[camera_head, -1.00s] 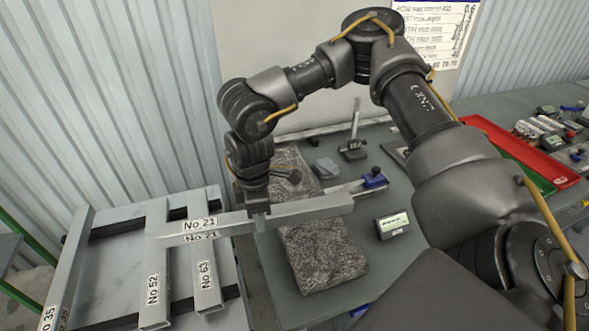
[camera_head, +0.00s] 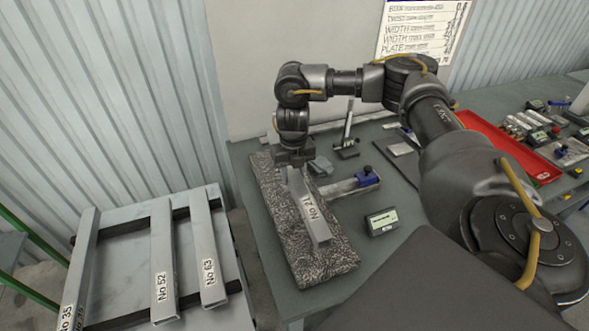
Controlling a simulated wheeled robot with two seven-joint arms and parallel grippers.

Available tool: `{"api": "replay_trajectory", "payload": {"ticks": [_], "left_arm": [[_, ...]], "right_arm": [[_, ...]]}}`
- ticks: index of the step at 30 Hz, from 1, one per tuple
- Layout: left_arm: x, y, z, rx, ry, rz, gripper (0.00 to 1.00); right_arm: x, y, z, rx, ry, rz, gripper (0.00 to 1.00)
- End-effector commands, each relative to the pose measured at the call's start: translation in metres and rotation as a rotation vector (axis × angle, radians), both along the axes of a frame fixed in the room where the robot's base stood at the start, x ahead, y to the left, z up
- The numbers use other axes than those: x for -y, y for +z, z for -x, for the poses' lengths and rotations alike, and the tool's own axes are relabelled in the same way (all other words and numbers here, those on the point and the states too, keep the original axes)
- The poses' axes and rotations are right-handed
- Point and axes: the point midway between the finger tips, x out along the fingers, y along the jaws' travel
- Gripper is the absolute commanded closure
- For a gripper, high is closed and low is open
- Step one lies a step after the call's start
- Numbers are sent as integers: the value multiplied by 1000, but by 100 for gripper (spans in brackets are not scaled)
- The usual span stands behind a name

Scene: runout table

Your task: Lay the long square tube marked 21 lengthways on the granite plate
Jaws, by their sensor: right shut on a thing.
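The long square tube marked 21 (camera_head: 312,217) is grey with a white label. It runs lengthways over the speckled granite plate (camera_head: 325,268), its near end pointing toward me. Whether it touches the plate or hangs just above it, I cannot tell. My right gripper (camera_head: 293,168) is shut on the tube near its far end, and the gripper and wrist hide that end. My left gripper is not in view.
Tubes marked 35 (camera_head: 82,262), 52 (camera_head: 162,250) and 63 (camera_head: 204,245) lie on a rack at the left.

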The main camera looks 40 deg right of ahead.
Motion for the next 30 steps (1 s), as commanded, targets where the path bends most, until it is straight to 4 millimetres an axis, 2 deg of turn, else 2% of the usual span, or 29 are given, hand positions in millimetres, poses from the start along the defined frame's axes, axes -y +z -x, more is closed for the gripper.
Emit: {"api": "replay_trajectory", "payload": {"ticks": [12, 17, 30], "left_arm": [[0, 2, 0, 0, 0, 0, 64], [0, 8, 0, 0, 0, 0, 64], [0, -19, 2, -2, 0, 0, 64]], "right_arm": [[3, 1, 0, 2, 33, 0, 100], [4, 3, 0, 2, 34, 0, 100], [3, -41, 0, 2, 35, 0, 100]]}}
